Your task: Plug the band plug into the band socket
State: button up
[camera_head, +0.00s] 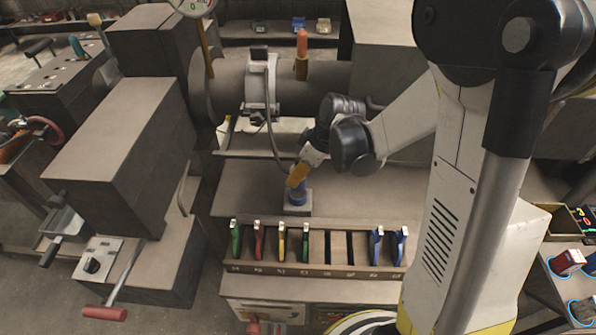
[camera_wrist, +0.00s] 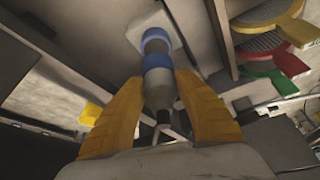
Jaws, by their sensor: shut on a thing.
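The band socket (camera_head: 298,201) stands on the bench as a blue-ringed fitting on a pale square base. In the wrist view the socket (camera_wrist: 155,36) shows its blue ring beyond my fingertips. The band plug (camera_wrist: 161,88) is a grey cylinder with a blue band. My gripper (camera_head: 296,183) is shut on it, with the yellow fingers on either side (camera_wrist: 158,80). The plug is in line with the socket and its front end meets or nearly meets it. I cannot tell how deep it sits. In the head view my fingers mostly hide the plug.
A dark cable (camera_head: 272,140) hangs from the clamp (camera_head: 260,85) on the big tube (camera_head: 225,85) towards my gripper. A slotted rack (camera_head: 325,262) with coloured tags stands just in front of the socket. A large box machine (camera_head: 120,150) stands left. Bare bench (camera_head: 245,185) lies left of the socket.

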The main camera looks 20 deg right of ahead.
jog(key=shift+f+b, duration=0.8)
jog(key=shift+f, duration=0.55)
jog(key=shift+f+b, duration=0.65)
jog(key=shift+b, duration=0.3)
dwell(1.3)
jog(key=o, duration=1.1)
jog(key=shift+r, duration=0.1)
jog(key=v, duration=1.2)
